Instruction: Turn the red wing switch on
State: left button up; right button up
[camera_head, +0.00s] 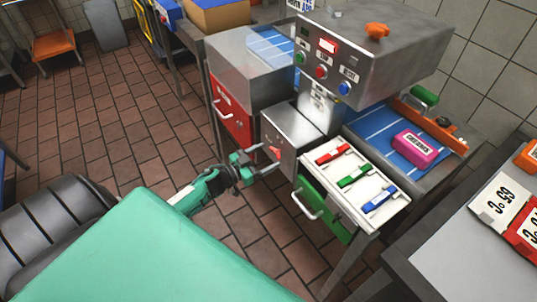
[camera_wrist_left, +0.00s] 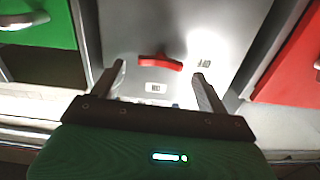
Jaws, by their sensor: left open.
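The red wing switch (camera_head: 275,152) is on the front face of a grey metal box (camera_head: 292,128) between a red drawer and a green drawer. In the left wrist view the wing switch (camera_wrist_left: 160,63) lies roughly crosswise, with one small label below it and one to its right; I cannot read them clearly. My left gripper (camera_head: 264,160) is in front of that face, fingers pointing at it. In the wrist view its open fingers (camera_wrist_left: 159,75) stand on either side of the switch, with gaps on both sides. Nothing is between the fingers except the view of the switch.
The red drawer (camera_head: 231,116) is left of the box and the green drawer (camera_head: 322,208) is right of it, both with protruding handles. A white panel (camera_head: 338,180) with red, green and blue switches sits above the green drawer. A control box (camera_head: 372,58) with buttons overhangs behind.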

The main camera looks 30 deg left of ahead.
pick_arm(q)
jog(key=shift+w+d, duration=0.25)
jog(key=shift+w, duration=0.5)
jog(key=c, duration=1)
